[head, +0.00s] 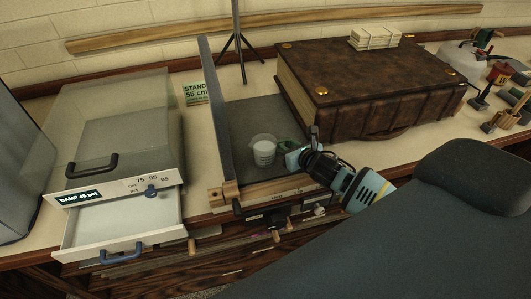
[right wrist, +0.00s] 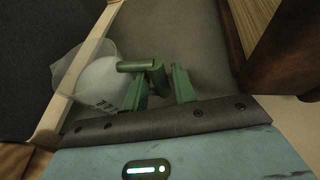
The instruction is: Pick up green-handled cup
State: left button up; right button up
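The cup (head: 263,152) is a small clear beaker with a pale lower part and a green handle (head: 286,146). It stands upright on a grey tray floor, near the front wooden rail. In the right wrist view the cup (right wrist: 88,82) is at the left, and its handle (right wrist: 140,66) reaches to the right. My right gripper (head: 291,158) is at the handle side of the cup. Its green fingers (right wrist: 160,90) are apart, with the handle's outer part between them; contact is unclear. My left gripper is not in view.
A dark upright panel (head: 216,120) stands left of the cup. A large brown book (head: 370,85) lies close behind and right. A damp box (head: 115,125) with an open drawer (head: 125,220) is at left. A black tripod stand (head: 238,45) is behind.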

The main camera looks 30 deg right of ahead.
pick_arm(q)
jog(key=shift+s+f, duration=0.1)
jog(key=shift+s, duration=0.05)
pick_arm(e)
jog(key=shift+w+f, duration=0.2)
jog(key=shift+w, duration=0.2)
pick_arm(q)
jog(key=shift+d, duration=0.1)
pick_arm(e)
grip_shut()
jog(key=shift+r, duration=0.25)
jog(key=shift+w+r+p, duration=0.1)
jog(key=shift+r+p, duration=0.2)
jog(key=shift+r, duration=1.8)
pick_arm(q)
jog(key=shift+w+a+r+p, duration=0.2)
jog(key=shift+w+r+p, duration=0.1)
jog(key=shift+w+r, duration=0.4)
pick_arm(e)
jog(key=shift+r, duration=2.65)
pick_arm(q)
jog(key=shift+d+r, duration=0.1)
pick_arm(e)
jog(key=shift+r, duration=0.1)
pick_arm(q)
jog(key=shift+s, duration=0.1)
